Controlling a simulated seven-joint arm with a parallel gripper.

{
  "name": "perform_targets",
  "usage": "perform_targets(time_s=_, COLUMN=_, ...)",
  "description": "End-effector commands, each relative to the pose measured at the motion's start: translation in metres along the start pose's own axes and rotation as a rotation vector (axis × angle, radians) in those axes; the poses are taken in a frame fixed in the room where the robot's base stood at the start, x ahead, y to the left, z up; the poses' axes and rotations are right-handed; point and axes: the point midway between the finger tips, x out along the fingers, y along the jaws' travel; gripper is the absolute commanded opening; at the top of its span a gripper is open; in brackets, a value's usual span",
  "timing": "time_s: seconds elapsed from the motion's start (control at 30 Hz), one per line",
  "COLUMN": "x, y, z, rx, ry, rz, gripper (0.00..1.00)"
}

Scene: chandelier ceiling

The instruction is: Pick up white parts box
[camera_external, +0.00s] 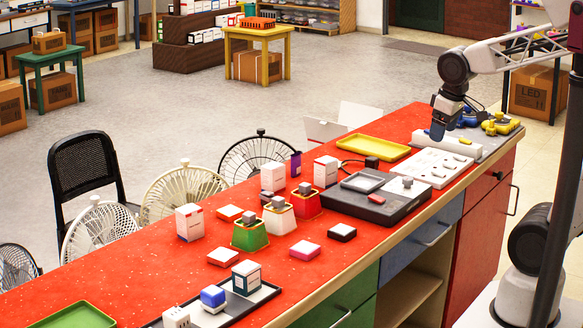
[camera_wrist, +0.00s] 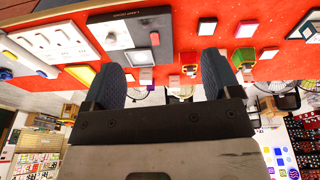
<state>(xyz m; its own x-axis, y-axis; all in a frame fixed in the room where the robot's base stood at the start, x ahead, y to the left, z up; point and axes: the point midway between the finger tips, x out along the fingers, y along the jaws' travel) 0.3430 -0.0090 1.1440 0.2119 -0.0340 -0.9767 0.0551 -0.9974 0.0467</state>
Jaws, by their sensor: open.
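My gripper (camera_external: 438,130) is over the far right end of the red counter, pointing down, beside a long white box (camera_external: 460,146). In the wrist view my gripper (camera_wrist: 160,82) has its two dark fingers wide apart, with nothing seen held between them. I cannot tell which of these white boxes is the parts box.
A white board (camera_external: 432,168) and a dark device (camera_external: 372,204) lie near my gripper. A yellow tray (camera_external: 374,148) is behind them. Yellow and blue objects (camera_external: 500,124) sit at the right end. Green, white and red containers (camera_external: 250,236) stand mid-counter.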

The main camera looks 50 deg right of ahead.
Motion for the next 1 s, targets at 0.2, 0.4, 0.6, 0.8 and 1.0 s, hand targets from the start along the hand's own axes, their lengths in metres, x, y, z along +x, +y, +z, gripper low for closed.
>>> perform_targets(time_s=0.2, x=0.005, y=0.011, z=-0.046, rx=-0.127, ry=-0.035, rz=0.031, gripper=0.83)
perform_targets(time_s=0.4, x=0.016, y=0.024, z=-0.091, rx=-0.265, ry=-0.073, rz=0.061, gripper=0.83)
perform_targets(time_s=0.6, x=0.032, y=0.036, z=-0.136, rx=-0.401, ry=-0.114, rz=0.083, gripper=0.83)
perform_targets(time_s=0.8, x=0.052, y=0.049, z=-0.180, rx=-0.539, ry=-0.158, rz=0.102, gripper=0.83)
perform_targets(time_s=1.0, x=0.078, y=0.061, z=-0.223, rx=-0.677, ry=-0.204, rz=0.114, gripper=0.83)
